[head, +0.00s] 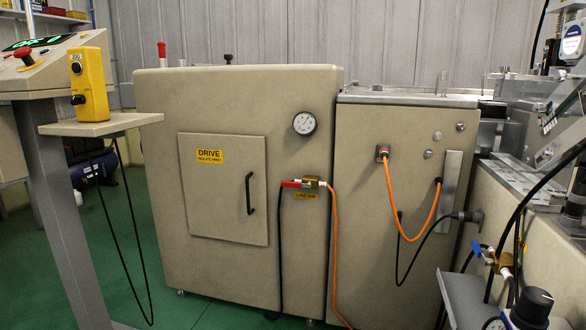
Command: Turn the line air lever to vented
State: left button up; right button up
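The line air lever (291,184) is a red handle on a small brass valve (311,182). It sits on the front of the beige machine cabinet, above a yellow label (306,196) that appears to read LINE AIR. The lever lies about level and points left from the valve. A black hose drops from the valve's left side and an orange hose (333,240) from its right. Any vented marking is too small to make out. Neither of my grippers is in view.
A round gauge (304,123) is above the valve. The DRIVE door (223,188) with a black handle is to its left. A yellow pendant (89,83) stands on a shelf at left. Another valve with a blue lever (477,249) is at lower right. Green floor (215,312) is clear in front.

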aim_at(289, 184)
jog(key=i+j+z, duration=0.15)
jog(key=i+j, duration=0.8)
jog(key=j+z, duration=0.1)
jog(key=z, duration=1.3)
